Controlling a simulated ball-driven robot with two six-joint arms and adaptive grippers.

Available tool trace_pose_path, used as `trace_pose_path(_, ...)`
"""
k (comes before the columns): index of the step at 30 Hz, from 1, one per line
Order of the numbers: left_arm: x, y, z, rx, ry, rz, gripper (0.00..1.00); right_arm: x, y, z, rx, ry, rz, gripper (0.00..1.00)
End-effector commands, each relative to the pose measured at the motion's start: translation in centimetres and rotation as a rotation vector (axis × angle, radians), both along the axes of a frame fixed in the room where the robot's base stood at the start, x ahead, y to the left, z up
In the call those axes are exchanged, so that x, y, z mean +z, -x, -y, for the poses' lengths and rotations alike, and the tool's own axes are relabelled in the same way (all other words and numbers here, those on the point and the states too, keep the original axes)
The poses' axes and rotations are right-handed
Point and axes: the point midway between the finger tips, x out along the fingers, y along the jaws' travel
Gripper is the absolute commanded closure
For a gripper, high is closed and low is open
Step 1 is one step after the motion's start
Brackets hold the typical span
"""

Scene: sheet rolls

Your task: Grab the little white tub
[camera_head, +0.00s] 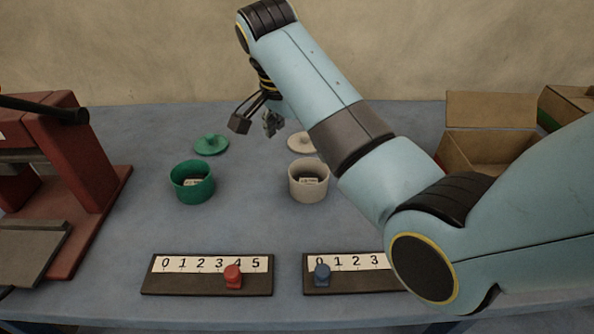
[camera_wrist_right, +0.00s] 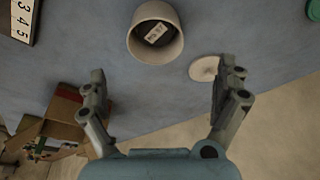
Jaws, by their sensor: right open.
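The little white tub (camera_head: 308,184) stands upright and open on the blue table, right of the middle in the head view, with a small labelled piece inside. It also shows at the top of the right wrist view (camera_wrist_right: 155,52). Its pale lid (camera_head: 302,142) lies on the table behind it, and in the wrist view the lid (camera_wrist_right: 204,68) is beside the tub. My right gripper (camera_head: 256,124) is open and empty, above the table behind the tub and to its left in the head view. In the wrist view its fingers (camera_wrist_right: 163,92) are spread apart, not touching the tub. My left gripper is out of view.
A green tub (camera_head: 191,190) with its lid (camera_head: 211,145) stands to the left. Two numbered slider boards, one with a red knob (camera_head: 232,275) and one with a blue knob (camera_head: 322,274), lie in front. A red press (camera_head: 92,170) is far left; an open cardboard box (camera_head: 470,150) is back right.

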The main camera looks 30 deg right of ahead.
Motion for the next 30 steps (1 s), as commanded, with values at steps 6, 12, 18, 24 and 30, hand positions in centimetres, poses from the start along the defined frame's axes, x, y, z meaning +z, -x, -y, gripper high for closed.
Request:
trace_pose_path(6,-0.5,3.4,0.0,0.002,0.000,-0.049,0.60,-3.6,-0.1,1.0,-0.001,0.002,-0.004,0.00)
trace_pose_path(12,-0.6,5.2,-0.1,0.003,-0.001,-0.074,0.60,-5.3,-0.1,1.5,-0.001,0.001,-0.002,0.00)
trace_pose_path(18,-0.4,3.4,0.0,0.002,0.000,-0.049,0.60,-8.1,0.3,2.3,-0.001,0.001,-0.005,0.00)
trace_pose_path(24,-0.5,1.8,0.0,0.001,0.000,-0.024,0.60,-10.0,0.1,2.7,0.001,0.000,-0.001,0.00)
trace_pose_path(30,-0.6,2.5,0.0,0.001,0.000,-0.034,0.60,-10.0,0.1,2.7,0.000,0.000,0.000,0.00)
